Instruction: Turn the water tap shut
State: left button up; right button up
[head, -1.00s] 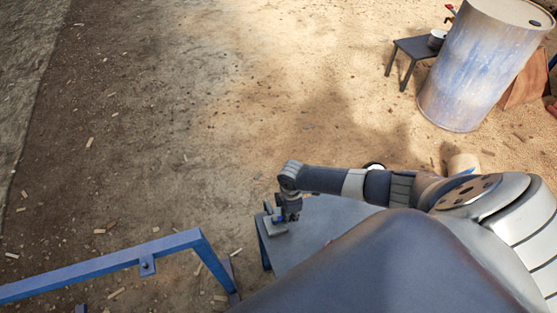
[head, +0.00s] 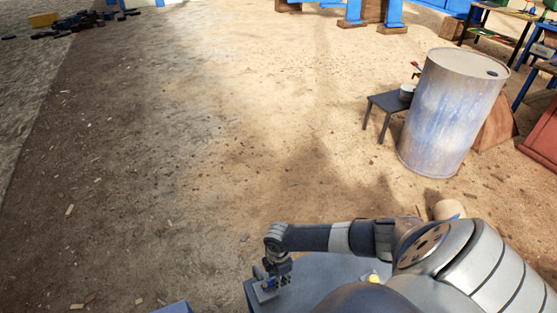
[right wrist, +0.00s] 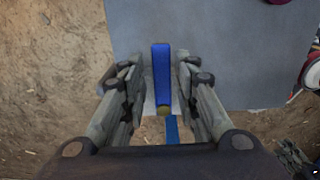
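A small red-handled fitting, likely the water tap (head: 416,68), shows at the left side of the upright, whitish-blue barrel (head: 450,115). It is too small to tell whether it is open or shut. A pot (head: 407,92) stands below it on a small dark stool (head: 386,103). My right gripper (head: 274,279) is far from the tap, low over the corner of a grey table.
The grey table (head: 320,270) lies under my right arm; it also shows in the right wrist view (right wrist: 230,50). Reddish boards (head: 495,125) lean behind the barrel. Work tables (head: 505,38) stand at the far right. The sandy ground at the middle is clear.

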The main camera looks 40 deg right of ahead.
dwell(0.3)
notch_tip(320, 180, up, 12)
dwell(0.5)
dwell(0.5)
